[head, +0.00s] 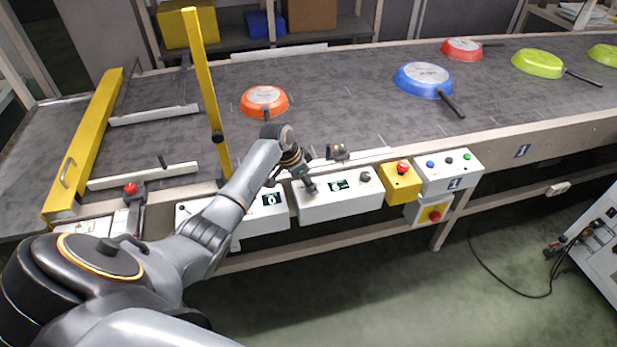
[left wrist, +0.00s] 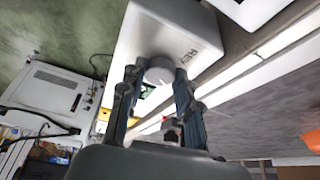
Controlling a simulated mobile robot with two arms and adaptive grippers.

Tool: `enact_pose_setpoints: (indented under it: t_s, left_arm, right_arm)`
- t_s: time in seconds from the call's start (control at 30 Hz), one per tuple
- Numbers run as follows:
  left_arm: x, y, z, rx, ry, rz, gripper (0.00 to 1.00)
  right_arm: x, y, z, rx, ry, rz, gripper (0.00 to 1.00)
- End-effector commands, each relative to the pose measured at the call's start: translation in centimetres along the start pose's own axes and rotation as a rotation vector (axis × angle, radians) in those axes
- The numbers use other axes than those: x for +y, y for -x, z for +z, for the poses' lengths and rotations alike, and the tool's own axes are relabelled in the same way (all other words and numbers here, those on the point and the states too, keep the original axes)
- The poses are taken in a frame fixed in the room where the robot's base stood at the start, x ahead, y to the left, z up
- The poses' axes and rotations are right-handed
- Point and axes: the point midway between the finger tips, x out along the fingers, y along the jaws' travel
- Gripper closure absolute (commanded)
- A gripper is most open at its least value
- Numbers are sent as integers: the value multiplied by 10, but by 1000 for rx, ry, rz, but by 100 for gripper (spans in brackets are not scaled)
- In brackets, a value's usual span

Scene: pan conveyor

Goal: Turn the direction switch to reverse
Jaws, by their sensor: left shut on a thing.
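My left gripper (head: 308,184) reaches down to the left end of a white control box (head: 345,208) on the conveyor's front edge. In the left wrist view its two fingers (left wrist: 158,85) are shut on a round grey knob, the direction switch (left wrist: 160,66). Lettering that seems to read "REV" is printed on the white box face (left wrist: 150,30) beside the knob. The knob's pointer cannot be made out, so its setting is unclear. In the head view the gripper hides the knob. My right gripper is not in view.
The box has a green display (head: 339,185) and a dark knob (head: 365,176). To its right are a yellow emergency-stop box (head: 402,187) and a white button box (head: 449,177). An orange pan (head: 264,97) and a blue pan (head: 417,79) lie on the dark belt (head: 340,110).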

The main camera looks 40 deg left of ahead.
Motion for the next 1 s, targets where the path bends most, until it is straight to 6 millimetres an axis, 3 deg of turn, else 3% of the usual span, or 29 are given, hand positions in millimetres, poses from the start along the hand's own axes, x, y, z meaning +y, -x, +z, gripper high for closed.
enact_pose_setpoints:
  t_s: [0.03,0.1,0.5,1.0]
  left_arm:
    - [2,6,-2,-2,37,-13,99]
    - [3,6,-2,-2,95,-37,99]
    - [6,4,-3,-2,445,-183,99]
    - [9,-1,-5,-1,882,-363,99]
  right_arm:
    - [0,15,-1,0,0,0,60]
    - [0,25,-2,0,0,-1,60]
    - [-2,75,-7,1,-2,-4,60]
    - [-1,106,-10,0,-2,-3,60]
